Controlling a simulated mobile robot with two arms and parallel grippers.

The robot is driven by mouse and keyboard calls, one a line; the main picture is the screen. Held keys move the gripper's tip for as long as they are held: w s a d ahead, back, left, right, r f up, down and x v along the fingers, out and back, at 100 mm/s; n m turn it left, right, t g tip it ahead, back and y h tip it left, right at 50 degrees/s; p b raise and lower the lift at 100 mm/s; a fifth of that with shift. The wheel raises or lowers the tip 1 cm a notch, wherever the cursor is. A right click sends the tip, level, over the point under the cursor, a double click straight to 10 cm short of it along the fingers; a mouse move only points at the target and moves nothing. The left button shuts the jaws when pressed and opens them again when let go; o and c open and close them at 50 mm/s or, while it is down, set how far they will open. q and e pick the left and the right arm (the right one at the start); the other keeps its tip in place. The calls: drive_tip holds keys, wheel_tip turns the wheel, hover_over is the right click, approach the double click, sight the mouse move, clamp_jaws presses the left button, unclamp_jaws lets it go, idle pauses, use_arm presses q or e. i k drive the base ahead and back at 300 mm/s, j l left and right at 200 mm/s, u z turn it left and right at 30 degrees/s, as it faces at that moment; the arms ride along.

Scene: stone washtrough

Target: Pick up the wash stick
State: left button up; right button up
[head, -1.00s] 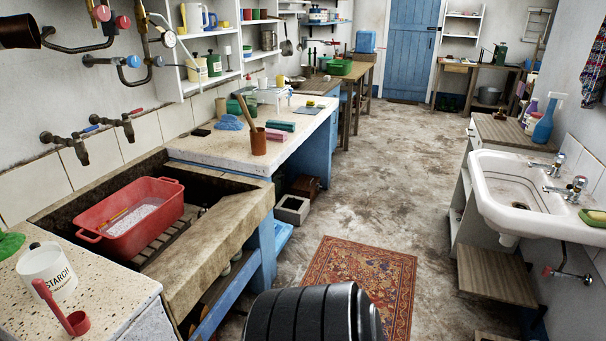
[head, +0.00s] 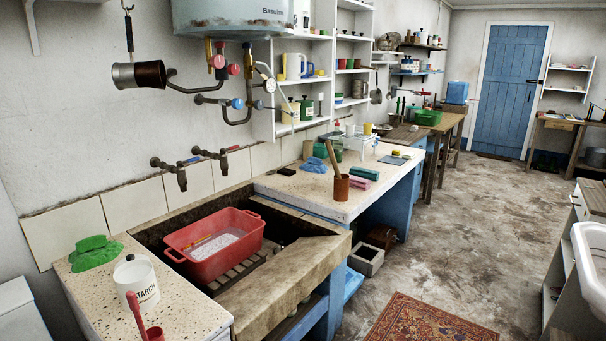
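A wooden stick (head: 333,157), which looks like the wash stick, leans upright in a brown pot (head: 341,188) on the speckled counter (head: 300,190) beyond the stone trough. Its lower end is hidden in the pot. A thin orange-yellow stick-like item (head: 203,240) lies in the red tub (head: 212,267) in the trough; I cannot tell what it is. Neither of my grippers is in view.
The stone trough (head: 285,281) has a thick front edge. Wall taps (head: 181,178) and pipes hang above it. A white starch tub (head: 137,281) and a green cloth (head: 94,252) are on the near counter. The floor (head: 450,235) is open to the right, with a rug (head: 432,322).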

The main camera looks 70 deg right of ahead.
sight(331, 153)
drive_tip(key=z, duration=1.65)
drive_tip(key=i+z, duration=0.25)
drive_tip(key=z, duration=0.15)
drive_tip(key=i+j+z, duration=0.15)
drive_tip(key=z, duration=0.25)
drive_tip(key=i, duration=0.05)
